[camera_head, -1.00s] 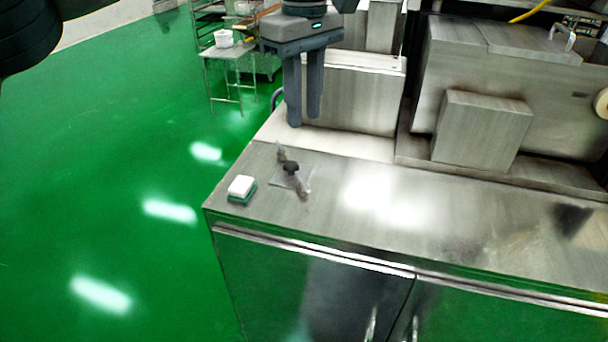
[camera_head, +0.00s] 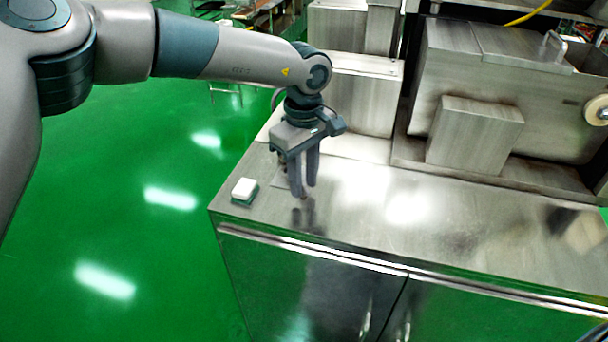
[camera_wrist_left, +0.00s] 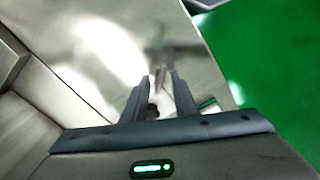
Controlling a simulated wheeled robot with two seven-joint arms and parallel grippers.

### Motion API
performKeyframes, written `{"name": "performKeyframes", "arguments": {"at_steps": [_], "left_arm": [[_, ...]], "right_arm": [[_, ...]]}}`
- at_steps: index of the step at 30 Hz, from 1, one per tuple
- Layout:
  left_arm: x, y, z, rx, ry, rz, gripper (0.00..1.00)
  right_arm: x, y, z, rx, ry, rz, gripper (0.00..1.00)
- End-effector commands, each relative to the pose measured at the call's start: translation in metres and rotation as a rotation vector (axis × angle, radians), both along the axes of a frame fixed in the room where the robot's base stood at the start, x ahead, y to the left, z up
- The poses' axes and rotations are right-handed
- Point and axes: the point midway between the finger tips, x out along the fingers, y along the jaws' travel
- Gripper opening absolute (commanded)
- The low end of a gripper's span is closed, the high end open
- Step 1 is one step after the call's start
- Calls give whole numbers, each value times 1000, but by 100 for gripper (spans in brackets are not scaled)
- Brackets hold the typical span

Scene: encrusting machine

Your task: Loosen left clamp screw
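My left gripper (camera_head: 304,190) points down over the left part of the steel worktop, above the place of the clamp. Its two fingers stand apart; the gap also shows in the left wrist view (camera_wrist_left: 161,78). In the head view the fingers hide most of the clamp and its dark screw knob. In the left wrist view a dark rounded shape, likely the clamp screw knob (camera_wrist_left: 153,111), shows between the fingers near their bases. A thin blurred part of the clamp (camera_wrist_left: 162,72) lies beyond the fingertips. I cannot tell whether the fingers touch the knob.
A white-and-green block (camera_head: 244,190) lies near the worktop's left corner. The steel worktop (camera_head: 400,225) is bare to the right. Steel machine housings (camera_head: 475,135) stand along its back. Green floor (camera_head: 120,230) lies to the left.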

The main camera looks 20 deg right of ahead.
Motion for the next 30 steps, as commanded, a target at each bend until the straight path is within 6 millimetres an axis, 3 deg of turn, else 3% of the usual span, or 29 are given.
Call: {"name": "performKeyframes", "arguments": {"at_steps": [11, 15, 30], "left_arm": [[0, 0, -6, 0, 1, 0, 26], [0, 0, -5, 0, 0, 0, 0], [0, 0, -8, -1, 0, 46, 0]], "right_arm": [[0, 0, 2, 0, 0, 0, 31], [0, 0, 2, 0, 0, 1, 31], [0, -2, -11, -2, 1, 1, 31]]}}
